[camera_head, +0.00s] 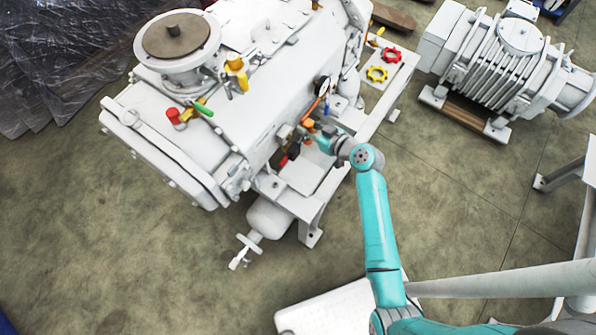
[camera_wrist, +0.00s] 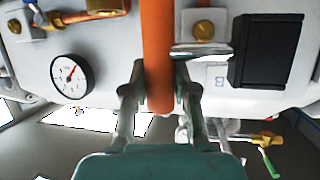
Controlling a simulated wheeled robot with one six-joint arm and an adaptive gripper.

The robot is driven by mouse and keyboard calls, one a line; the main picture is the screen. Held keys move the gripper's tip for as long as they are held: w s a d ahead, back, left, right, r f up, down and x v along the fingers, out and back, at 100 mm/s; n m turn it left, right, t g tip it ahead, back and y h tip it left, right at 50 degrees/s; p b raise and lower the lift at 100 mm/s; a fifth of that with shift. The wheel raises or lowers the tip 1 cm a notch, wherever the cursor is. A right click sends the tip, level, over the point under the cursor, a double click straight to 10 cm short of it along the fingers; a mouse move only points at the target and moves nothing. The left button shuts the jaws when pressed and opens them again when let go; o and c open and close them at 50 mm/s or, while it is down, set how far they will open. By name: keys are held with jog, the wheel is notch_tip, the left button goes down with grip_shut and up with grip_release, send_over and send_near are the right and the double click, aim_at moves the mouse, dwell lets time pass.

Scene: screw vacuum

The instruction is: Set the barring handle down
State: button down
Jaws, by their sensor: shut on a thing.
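The barring handle is an orange bar (camera_wrist: 158,45) that runs down from the top edge of the wrist view. Its rounded lower end sits between the two fingers of my gripper (camera_wrist: 160,88), which is shut on it. Its upper end is cut off by the frame edge. In the head view my gripper (camera_head: 311,130) is at the near side of the white vacuum pump machine (camera_head: 265,90). A short stretch of the orange handle (camera_head: 313,106) shows there, slanting up and right beside the machine. I cannot tell whether the handle touches the machine.
A pressure gauge (camera_wrist: 72,76) is left of the handle and a black box (camera_wrist: 268,50) is right of it. Red (camera_head: 392,55) and yellow (camera_head: 377,74) handwheels sit on the frame. Another white machine (camera_head: 510,65) stands at right.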

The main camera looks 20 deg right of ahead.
notch_tip(320, 180, down, 18)
jog(key=shift+d+r, duration=0.1)
jog(key=shift+d, duration=0.05)
dwell(0.4)
jog(key=shift+f, duration=0.2)
jog(key=c, duration=0.9)
grip_release()
jog(key=shift+r, duration=0.15)
jog(key=v, duration=1.2)
